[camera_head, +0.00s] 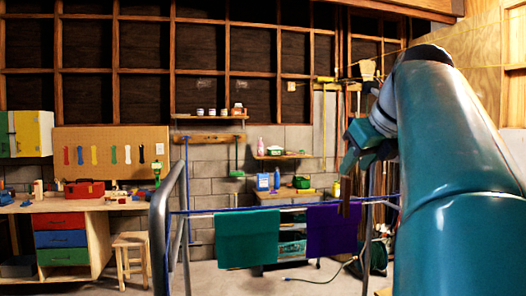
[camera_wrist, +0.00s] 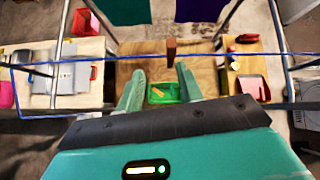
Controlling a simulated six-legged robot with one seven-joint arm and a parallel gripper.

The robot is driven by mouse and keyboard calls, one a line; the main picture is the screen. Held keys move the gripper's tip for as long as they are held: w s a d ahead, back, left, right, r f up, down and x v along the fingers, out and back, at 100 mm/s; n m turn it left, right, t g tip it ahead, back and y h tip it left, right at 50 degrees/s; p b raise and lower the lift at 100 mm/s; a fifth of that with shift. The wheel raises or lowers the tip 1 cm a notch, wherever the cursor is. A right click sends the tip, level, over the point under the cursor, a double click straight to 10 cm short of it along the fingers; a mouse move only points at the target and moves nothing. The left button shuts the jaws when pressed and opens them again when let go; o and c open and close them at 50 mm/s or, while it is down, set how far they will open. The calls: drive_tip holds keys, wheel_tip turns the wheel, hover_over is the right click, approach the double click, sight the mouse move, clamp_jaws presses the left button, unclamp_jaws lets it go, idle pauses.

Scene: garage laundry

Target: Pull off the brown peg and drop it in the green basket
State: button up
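The brown peg (camera_wrist: 171,52) stands upright on the blue line in the wrist view, just beyond my fingertips and nearer the right finger. In the head view, the peg (camera_head: 345,196) shows as a brown upright piece below my gripper (camera_head: 352,158). In the wrist view my gripper (camera_wrist: 160,72) is open, with nothing seen between its fingers. The green basket (camera_wrist: 153,101) is lower down, seen between the fingers, with an orange piece in it. The fingers hide parts of its surroundings.
The blue line (camera_wrist: 230,54) runs across a metal frame. A teal cloth (camera_head: 248,238) and a purple cloth (camera_head: 331,230) hang there. A wooden surface lies below, with a red dustpan (camera_wrist: 252,88) at right. A workbench (camera_head: 95,205) and stool (camera_head: 130,243) stand at left.

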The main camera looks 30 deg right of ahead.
sight(348, 178)
drive_tip(key=shift+w+d+f+m, duration=0.35)
drive_tip(key=shift+w+d+f, duration=0.3)
drive_tip(key=shift+w+f, duration=0.35)
drive_tip(key=shift+w+d+f+m, duration=0.4)
drive_tip(key=shift+w+d+f, duration=0.35)
drive_tip(key=shift+w, duration=0.4)
drive_tip(key=shift+w+d+f+m, duration=0.35)
drive_tip(key=shift+w+d+f, duration=0.25)
drive_tip(key=shift+w+f, duration=0.45)
drive_tip(key=shift+r, duration=0.1)
clamp_jaws()
drive_tip(key=shift+r, duration=3)
